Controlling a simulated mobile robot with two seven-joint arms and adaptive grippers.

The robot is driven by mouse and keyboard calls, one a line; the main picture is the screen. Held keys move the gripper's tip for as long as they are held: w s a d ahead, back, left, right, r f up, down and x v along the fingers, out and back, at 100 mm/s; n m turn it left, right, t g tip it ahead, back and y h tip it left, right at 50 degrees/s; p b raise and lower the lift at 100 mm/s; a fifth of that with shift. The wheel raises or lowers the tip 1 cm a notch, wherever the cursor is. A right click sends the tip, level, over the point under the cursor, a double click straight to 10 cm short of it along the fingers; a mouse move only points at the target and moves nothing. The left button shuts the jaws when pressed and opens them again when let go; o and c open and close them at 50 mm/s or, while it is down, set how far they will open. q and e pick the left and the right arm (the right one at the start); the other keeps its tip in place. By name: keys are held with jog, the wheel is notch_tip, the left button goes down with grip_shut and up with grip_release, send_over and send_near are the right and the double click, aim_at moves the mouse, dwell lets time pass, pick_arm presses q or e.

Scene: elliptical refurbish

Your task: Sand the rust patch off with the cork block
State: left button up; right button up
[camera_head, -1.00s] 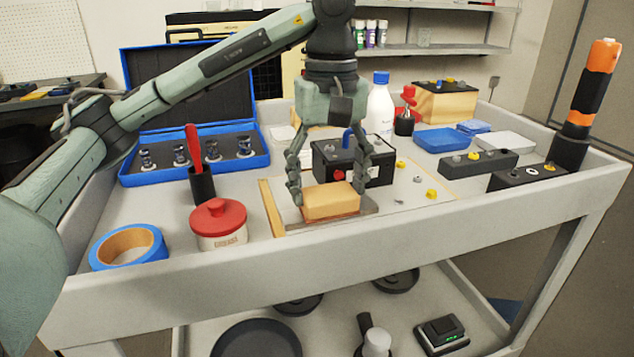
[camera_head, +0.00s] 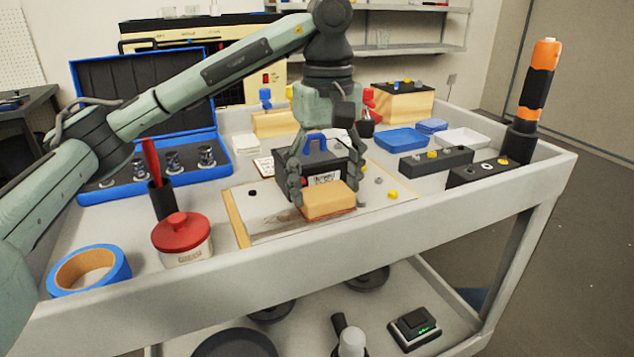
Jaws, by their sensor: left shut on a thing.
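My left gripper (camera_head: 324,188) is shut on the cork block (camera_head: 328,202), a tan block held flat and low at the front of a pale board (camera_head: 380,207). The block looks to be on or just above the surface; I cannot tell if it touches. A brownish, smeared rust patch (camera_head: 277,219) shows on the board just left of the block, and part of it may be hidden under the block. My right gripper is not in view.
A black battery-like box (camera_head: 297,160) with a blue handle stands close behind the gripper. A red-lidded pot (camera_head: 182,238), blue tape roll (camera_head: 90,270) and open blue case (camera_head: 150,180) are on the left. Black switch blocks (camera_head: 436,161) stand right. The cart's raised rim (camera_head: 330,249) runs along the front.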

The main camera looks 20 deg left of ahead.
pick_arm(q)
jog(key=shift+s+a+f+b, duration=0.15)
jog(key=shift+s+a+b, duration=0.25)
jog(key=shift+s+a, duration=1.2)
jog(key=shift+s, duration=0.2)
jog(key=shift+s+a, duration=0.8)
jog(key=shift+s, duration=0.2)
jog(key=shift+s+a, duration=1.1)
jog(key=shift+s, duration=0.25)
